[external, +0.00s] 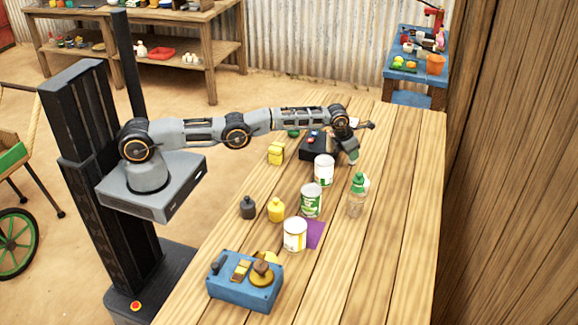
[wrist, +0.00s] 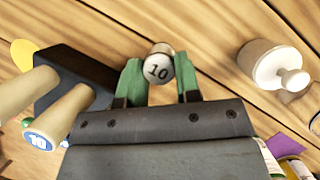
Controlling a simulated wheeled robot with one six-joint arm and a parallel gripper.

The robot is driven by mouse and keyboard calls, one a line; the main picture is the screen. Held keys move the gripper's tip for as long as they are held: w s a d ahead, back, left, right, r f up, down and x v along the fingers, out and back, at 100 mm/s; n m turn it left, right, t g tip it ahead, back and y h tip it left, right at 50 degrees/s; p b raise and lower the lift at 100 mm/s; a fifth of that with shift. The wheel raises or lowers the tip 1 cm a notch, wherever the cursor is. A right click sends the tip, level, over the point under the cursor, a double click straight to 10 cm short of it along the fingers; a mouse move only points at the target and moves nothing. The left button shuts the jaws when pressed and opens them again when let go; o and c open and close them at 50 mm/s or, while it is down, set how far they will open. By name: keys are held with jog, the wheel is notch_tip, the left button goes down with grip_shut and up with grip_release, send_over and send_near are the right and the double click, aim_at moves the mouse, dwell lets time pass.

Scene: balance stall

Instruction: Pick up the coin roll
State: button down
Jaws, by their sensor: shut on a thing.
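My gripper (wrist: 160,80) is shut on the coin roll (wrist: 158,65), a short light-brown roll with a white round end marked 10. The roll sits between the two green fingers, its marked end facing the wrist camera. In the external view my gripper (external: 352,156) is low over the far part of the wooden table, just right of a dark box. The roll cannot be made out there. How high it is off the table is hard to tell.
The dark box (external: 316,147) is close on the left; in the wrist view, beige cylinders, one with a blue end marked 10 (wrist: 38,140), lie near it. A white knobbed piece (wrist: 268,64) stands right. Cans (external: 324,170) and a green-topped bottle (external: 356,200) stand nearer. The table's right side is clear.

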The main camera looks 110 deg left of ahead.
jog(key=shift+r+p, duration=0.35)
jog(key=shift+r, duration=0.2)
jog(key=shift+f+b, duration=0.5)
jog(key=shift+b, duration=0.7)
jog(key=shift+r+b, duration=0.15)
jog(key=shift+b, duration=0.95)
jog(key=shift+b, duration=0.55)
